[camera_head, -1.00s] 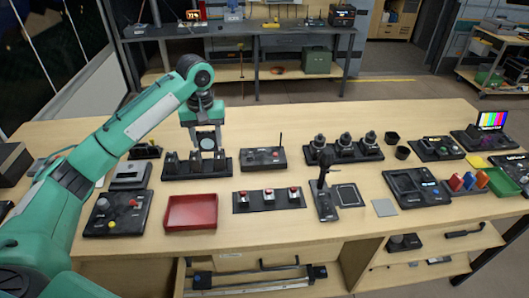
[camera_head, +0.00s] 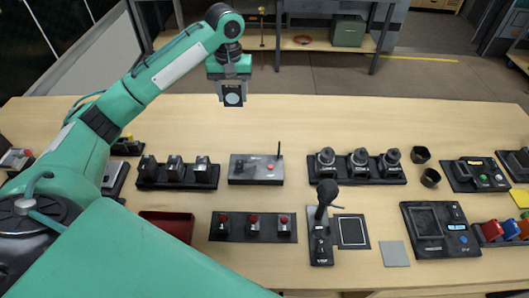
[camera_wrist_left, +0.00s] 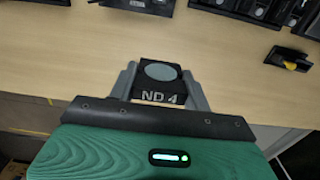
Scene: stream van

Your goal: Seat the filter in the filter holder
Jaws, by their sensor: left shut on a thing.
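My left gripper (camera_head: 233,98) is raised above the back part of the bench. It is shut on a small black filter (camera_head: 233,93) with a round grey glass. In the left wrist view the filter (camera_wrist_left: 158,82) sits between the two grey fingers of the gripper (camera_wrist_left: 157,88), with "ND 4" printed on its edge. It touches nothing else. I cannot tell for certain which fixture is the filter holder. A black rack (camera_head: 178,184) with several small dark blocks stands below and left of the gripper. My right gripper is out of view.
A control box (camera_head: 256,170) with an antenna lies below the gripper. A rack of round dark devices (camera_head: 358,165), a red-button strip (camera_head: 253,227), an upright dark stand (camera_head: 323,220) and a black frame (camera_head: 352,231) occupy the bench (camera_head: 300,120). Its back strip is clear.

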